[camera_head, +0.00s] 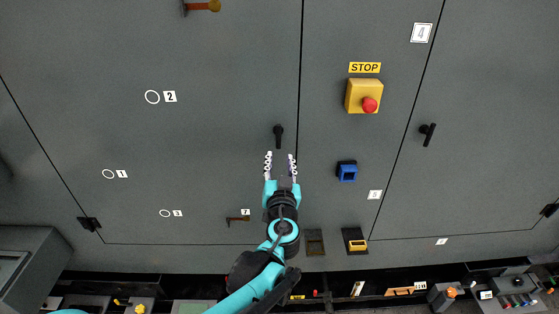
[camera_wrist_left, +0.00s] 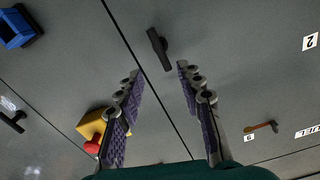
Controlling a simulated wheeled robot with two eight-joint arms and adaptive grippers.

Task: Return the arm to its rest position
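My left gripper (camera_head: 280,158) reaches up from the bottom of the head view on its teal and black arm, in front of the grey enclosure doors (camera_head: 220,60). Its two fingers stand apart with nothing between them; the left wrist view also shows the open, empty fingers (camera_wrist_left: 157,75). A black door handle (camera_head: 278,134) is just beyond the fingertips in the head view. It also shows in the left wrist view (camera_wrist_left: 159,48), ahead of the fingers and apart from them. My right gripper is in neither view.
Right of the arm are a yellow box with a red stop button (camera_head: 363,97), a blue holder (camera_head: 347,171) and another black handle (camera_head: 427,134). Parts and tools line a dark ledge (camera_head: 330,291) below.

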